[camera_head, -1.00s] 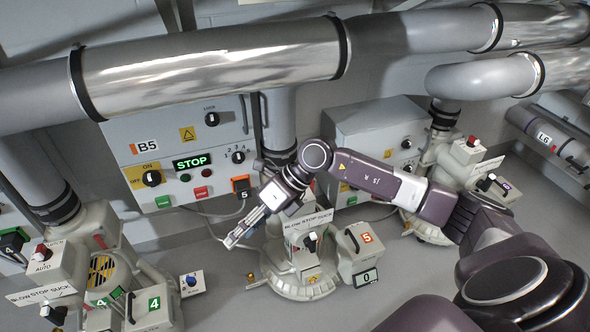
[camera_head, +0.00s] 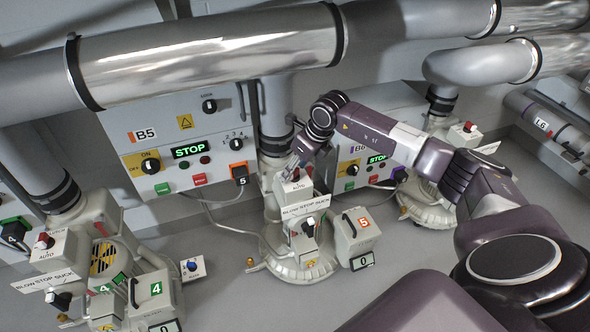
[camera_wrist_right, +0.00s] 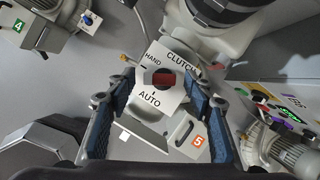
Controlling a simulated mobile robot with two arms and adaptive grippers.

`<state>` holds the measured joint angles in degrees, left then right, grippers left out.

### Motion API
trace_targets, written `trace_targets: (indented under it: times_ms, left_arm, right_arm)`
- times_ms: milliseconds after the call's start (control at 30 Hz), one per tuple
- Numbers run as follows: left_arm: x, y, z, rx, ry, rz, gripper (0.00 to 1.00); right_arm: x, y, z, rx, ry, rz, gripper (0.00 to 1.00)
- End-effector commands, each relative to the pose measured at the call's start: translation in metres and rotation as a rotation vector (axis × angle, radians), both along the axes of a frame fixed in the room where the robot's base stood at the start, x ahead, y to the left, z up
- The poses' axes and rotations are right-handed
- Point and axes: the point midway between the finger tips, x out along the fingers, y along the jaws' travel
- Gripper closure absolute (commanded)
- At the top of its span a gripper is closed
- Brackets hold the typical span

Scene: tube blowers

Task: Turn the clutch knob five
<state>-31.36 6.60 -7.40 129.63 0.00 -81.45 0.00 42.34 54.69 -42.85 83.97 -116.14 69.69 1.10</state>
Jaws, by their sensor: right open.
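The clutch knob of blower five (camera_wrist_right: 163,80), red and dark, sits on a white plate (camera_wrist_right: 151,98) marked HAND, CLUTCH and AUTO. In the wrist view the knob shows between the two blue-padded fingers of my right gripper (camera_wrist_right: 158,84), which are open and apart from it. In the head view the right gripper (camera_head: 301,162) is above the AUTO plate of blower five (camera_head: 297,187), and the arm hides part of that spot. The orange 5 label also shows in the wrist view (camera_wrist_right: 198,140). My left gripper is not in view.
The blow-stop-suck knob (camera_head: 309,226) is just below on the same blower (camera_head: 285,250). Panel B5 (camera_head: 185,150) stands behind to the left, and blower four (camera_head: 110,255) is at the left. A thick pipe (camera_head: 205,62) crosses above.

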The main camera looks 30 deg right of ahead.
Motion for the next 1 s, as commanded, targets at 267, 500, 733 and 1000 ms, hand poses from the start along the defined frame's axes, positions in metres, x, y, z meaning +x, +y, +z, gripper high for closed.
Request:
trace_targets:
  times_ms: [267,500,733,1000]
  left_arm:
    - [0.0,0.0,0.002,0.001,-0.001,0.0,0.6]
    - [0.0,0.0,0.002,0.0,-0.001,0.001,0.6]
    - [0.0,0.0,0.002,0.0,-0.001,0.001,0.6]
    - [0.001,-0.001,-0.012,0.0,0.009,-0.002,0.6]
  right_arm:
    - [0.001,0.0,-0.003,-0.001,0.0,0.0,0.52]
    - [0.001,0.0,-0.003,0.0,0.0,0.0,0.75]
    - [0.001,0.0,-0.003,0.0,0.0,-0.001,0.94]
    - [0.001,0.001,-0.001,0.0,0.0,-0.056,0.94]
